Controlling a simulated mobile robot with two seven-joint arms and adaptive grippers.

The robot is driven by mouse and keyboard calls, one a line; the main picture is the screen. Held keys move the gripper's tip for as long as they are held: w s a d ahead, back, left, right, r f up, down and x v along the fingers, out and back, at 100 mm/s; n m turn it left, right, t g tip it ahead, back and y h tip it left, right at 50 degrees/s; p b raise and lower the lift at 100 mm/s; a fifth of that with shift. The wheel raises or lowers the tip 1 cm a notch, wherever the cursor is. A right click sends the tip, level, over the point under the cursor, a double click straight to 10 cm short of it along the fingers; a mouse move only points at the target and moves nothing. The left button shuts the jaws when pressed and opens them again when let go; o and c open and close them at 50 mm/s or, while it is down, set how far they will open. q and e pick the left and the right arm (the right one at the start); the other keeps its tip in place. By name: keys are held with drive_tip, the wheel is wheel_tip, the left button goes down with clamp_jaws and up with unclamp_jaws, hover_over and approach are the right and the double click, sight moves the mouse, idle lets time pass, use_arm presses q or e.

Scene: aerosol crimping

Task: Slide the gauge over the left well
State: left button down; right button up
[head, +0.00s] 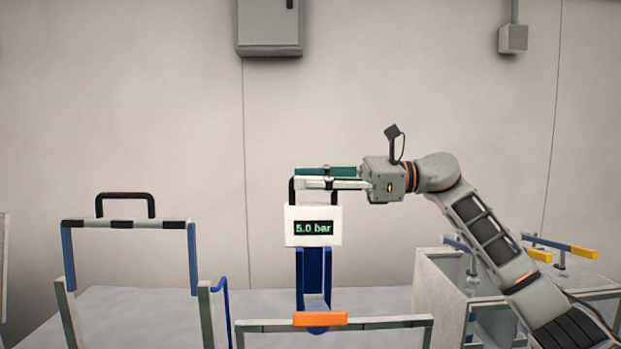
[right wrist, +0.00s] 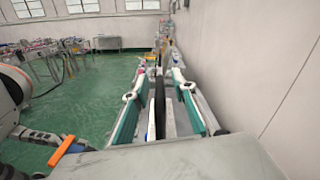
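The gauge (head: 314,226) is a white box with a green "5.0 bar" display, at the middle of the head view above a blue upright support (head: 313,275). My left gripper is out of view. I cannot make out the wells.
A frame with a black handle (head: 125,200) stands on the left. A bar with an orange grip (head: 320,319) crosses low in front of the gauge. A grey box (head: 440,290) with yellow-ended levers (head: 584,252) stands right.

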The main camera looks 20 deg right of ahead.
clamp_jaws()
use_arm(q)
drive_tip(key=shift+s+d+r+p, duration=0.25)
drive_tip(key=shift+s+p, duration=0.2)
drive_tip(key=shift+p, duration=0.15)
use_arm(e)
drive_tip(key=x, duration=1)
drive_tip(key=shift+a, duration=0.3)
unclamp_jaws()
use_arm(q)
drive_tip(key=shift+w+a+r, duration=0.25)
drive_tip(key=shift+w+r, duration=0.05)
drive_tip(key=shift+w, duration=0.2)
use_arm(e)
drive_tip(key=shift+w, duration=0.1)
